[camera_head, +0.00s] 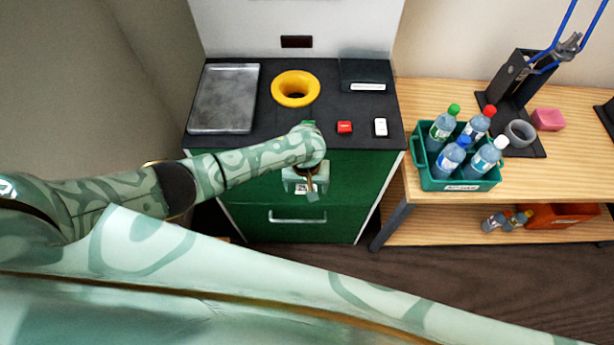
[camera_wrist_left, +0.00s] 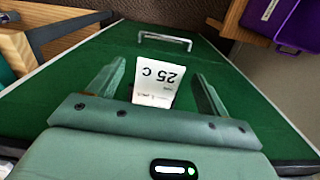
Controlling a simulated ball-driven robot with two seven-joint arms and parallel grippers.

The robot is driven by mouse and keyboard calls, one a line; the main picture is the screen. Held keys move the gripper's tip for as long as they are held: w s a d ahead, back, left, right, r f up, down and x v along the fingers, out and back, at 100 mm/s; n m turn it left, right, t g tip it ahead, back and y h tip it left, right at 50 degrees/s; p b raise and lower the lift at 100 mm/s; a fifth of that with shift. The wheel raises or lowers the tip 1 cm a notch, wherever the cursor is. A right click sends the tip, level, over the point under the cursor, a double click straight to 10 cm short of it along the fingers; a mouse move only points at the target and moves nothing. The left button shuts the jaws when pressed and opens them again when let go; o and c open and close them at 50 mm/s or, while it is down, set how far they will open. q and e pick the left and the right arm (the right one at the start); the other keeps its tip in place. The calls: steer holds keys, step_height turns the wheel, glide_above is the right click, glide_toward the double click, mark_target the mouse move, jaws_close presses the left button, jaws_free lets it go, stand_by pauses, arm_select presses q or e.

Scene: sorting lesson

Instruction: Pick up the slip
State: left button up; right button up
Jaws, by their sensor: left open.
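The slip (camera_wrist_left: 158,82) is a white piece of paper printed "25 C". In the left wrist view it stands out from the green machine front, between the two fingers of my left gripper (camera_wrist_left: 160,72). The fingers are apart, with a gap on each side of the slip. In the head view my left gripper (camera_head: 312,190) hangs at the upper front of the green machine (camera_head: 257,191), and the hand hides much of the slip's place. My right gripper is not in view.
The machine top holds a metal tray (camera_head: 224,98), a yellow ring funnel (camera_head: 295,89), a red button (camera_head: 344,127) and a white switch (camera_head: 380,127). A drawer handle (camera_head: 297,217) sits below. At right, a green crate (camera_head: 460,185) with several bottles stands on a wooden table (camera_head: 437,97).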

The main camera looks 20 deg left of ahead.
arm_select(q)
steer(key=c, duration=0.8)
steer(key=shift+r, duration=0.1)
steer(key=shift+c, duration=0.2)
